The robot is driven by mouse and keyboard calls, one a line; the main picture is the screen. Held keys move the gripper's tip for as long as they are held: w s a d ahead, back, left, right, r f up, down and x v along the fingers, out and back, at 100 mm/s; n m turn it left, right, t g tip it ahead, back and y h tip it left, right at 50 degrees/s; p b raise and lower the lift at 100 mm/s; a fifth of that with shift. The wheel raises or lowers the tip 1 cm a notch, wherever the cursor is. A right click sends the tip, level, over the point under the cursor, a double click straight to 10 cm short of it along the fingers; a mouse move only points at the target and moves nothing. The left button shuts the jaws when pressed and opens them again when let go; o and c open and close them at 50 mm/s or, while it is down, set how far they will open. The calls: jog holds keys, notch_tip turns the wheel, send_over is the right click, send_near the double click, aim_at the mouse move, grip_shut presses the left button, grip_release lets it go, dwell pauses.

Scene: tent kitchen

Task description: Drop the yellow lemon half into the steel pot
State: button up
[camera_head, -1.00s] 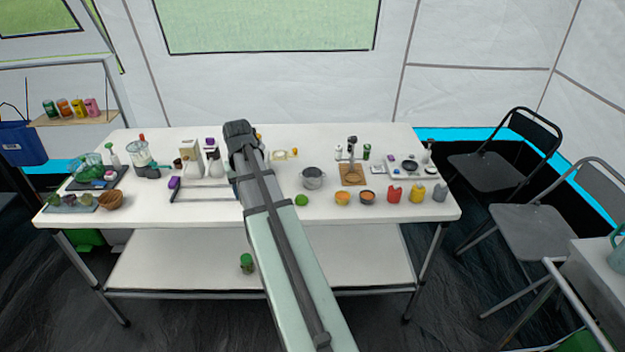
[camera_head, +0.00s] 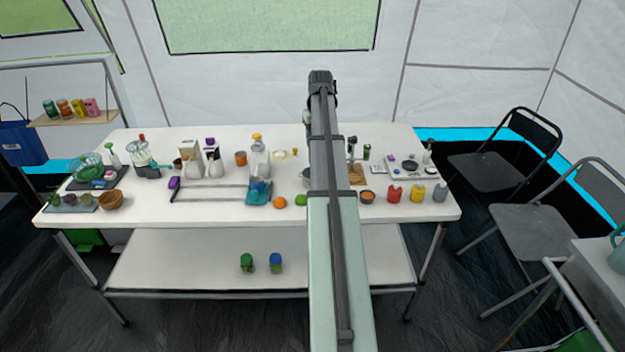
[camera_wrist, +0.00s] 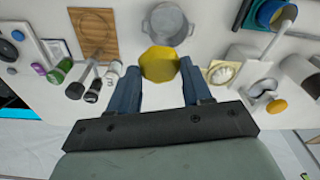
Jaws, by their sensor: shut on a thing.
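The yellow lemon half (camera_wrist: 160,64) is between the two fingertips of my gripper (camera_wrist: 160,76) in the wrist view, and the gripper is shut on it. The steel pot (camera_wrist: 165,24) is just past the lemon half at the top of the wrist view, with its open top showing. The lemon half overlaps the pot's near rim in that picture; the height gap cannot be told. In the head view only the left side of the pot (camera_head: 307,181) shows beside my arm. The lemon half and fingertips are hidden there.
A wooden board (camera_wrist: 93,33) with a stand lies to one side of the pot, near several small bottles. A white citrus juicer (camera_wrist: 222,72) lies on the other side. An orange (camera_head: 280,203) and a lime (camera_head: 301,200) sit near the white table's (camera_head: 225,212) front edge.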

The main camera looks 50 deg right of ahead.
jog(key=shift+w+d+r+n, duration=0.2)
jog(key=shift+w+d+n, duration=0.25)
jog(key=shift+w+n, duration=0.15)
jog(key=shift+n, duration=0.6)
jog(key=n, duration=0.3)
jog(key=shift+a+n+y, duration=0.25)
jog(key=shift+n+y, duration=0.05)
notch_tip(320, 180, down, 6)
jog(key=o, duration=0.9)
jog(key=shift+o, duration=0.2)
jog(key=shift+r, duration=0.1)
jog(key=r, duration=0.4)
jog(key=s+r, duration=0.1)
jog(key=r, duration=0.8)
jog(key=shift+s+r, duration=0.2)
jog(key=shift+r, duration=0.1)
